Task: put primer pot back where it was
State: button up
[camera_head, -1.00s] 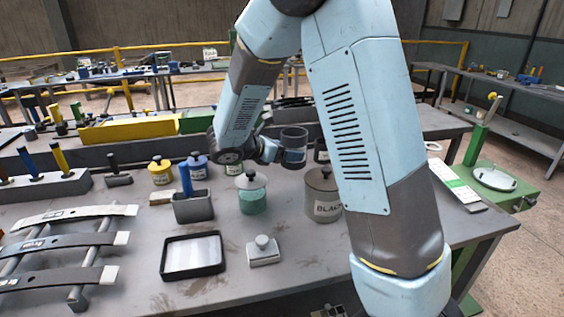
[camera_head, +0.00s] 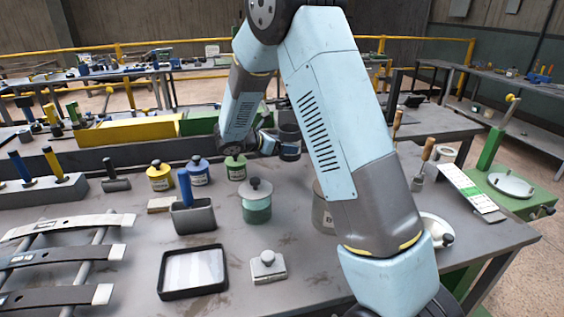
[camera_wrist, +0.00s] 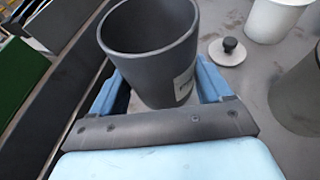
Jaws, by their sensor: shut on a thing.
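My gripper (camera_wrist: 160,85) is shut on a dark grey open-topped pot (camera_wrist: 150,45), its blue fingers on either side of it. The pot has a pale label that I cannot read, so I cannot tell for sure that it is the primer pot. In the head view the same dark pot (camera_head: 287,116) shows in my gripper (camera_head: 284,140), behind the row's right end and partly hidden by my arm. It looks roughly upright. A lid with a black knob (camera_wrist: 227,50) lies on the bench in the wrist view.
Yellow (camera_head: 160,178), blue (camera_head: 198,172) and green (camera_head: 235,168) pots stand in a row left of my gripper. A teal lidded jar (camera_head: 257,205) stands nearer. A large grey pot (camera_head: 322,212) is mostly behind my arm. A long dark rail (camera_head: 130,155) runs behind the row.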

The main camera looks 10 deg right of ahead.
jog(key=w+f, duration=0.1)
jog(key=f, duration=0.1)
jog(key=w+f, duration=0.1)
jog(key=w, duration=0.1)
jog(key=w+f, duration=0.1)
jog(key=f, duration=0.1)
jog(key=shift+w+d+f, duration=0.3)
jog(key=shift+w+f, duration=0.15)
jog(key=shift+f, duration=0.25)
notch_tip(320, 180, down, 3)
jog(key=shift+r, duration=0.15)
jog(key=o, duration=1.7)
jog(key=shift+r, duration=0.1)
